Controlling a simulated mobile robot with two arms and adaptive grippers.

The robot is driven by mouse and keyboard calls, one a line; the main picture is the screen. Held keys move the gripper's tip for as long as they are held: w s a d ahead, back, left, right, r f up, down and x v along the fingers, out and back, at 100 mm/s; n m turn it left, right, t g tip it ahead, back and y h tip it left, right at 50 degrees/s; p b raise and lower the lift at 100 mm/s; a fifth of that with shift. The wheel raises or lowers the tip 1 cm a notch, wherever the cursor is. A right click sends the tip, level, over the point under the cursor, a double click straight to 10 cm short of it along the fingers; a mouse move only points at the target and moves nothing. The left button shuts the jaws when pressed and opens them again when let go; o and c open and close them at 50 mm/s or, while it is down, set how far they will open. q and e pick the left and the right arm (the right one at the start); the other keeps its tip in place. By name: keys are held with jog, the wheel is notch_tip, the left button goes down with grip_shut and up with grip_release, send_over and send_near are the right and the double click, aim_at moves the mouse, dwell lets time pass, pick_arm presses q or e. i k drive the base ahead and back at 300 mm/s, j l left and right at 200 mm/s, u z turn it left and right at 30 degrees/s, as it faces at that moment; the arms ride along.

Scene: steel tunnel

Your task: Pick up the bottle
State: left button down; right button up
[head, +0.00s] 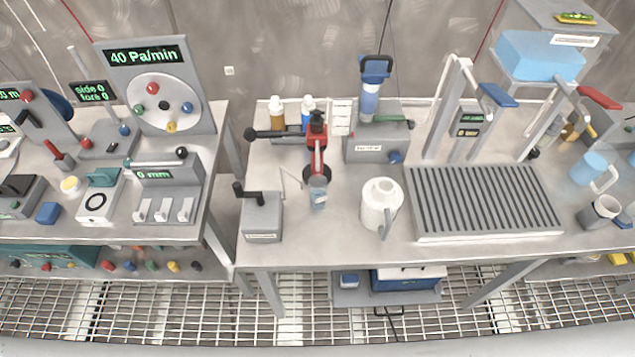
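Two small bottles with pale caps stand side by side at the back left of the middle bench: an amber bottle (277,112) and a blue bottle (308,110). The blue bottle is partly hidden by a red and black device (317,145) in front of it. I cannot tell which bottle the task means. Neither of my grippers shows in the head view.
The middle bench (340,240) holds a clear cup (318,192), a white jug (381,205), a grey crank box (262,216) and a ribbed drain tray (485,200). A gap separates it from the left bench (130,222). Grating floor (180,305) lies in front.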

aim_at(318, 184)
jog(key=z, duration=2.2)
jog(key=u, duration=2.15)
jog(key=l, duration=0.5)
jog(key=k+l+u, duration=0.1)
jog(key=l, duration=0.4)
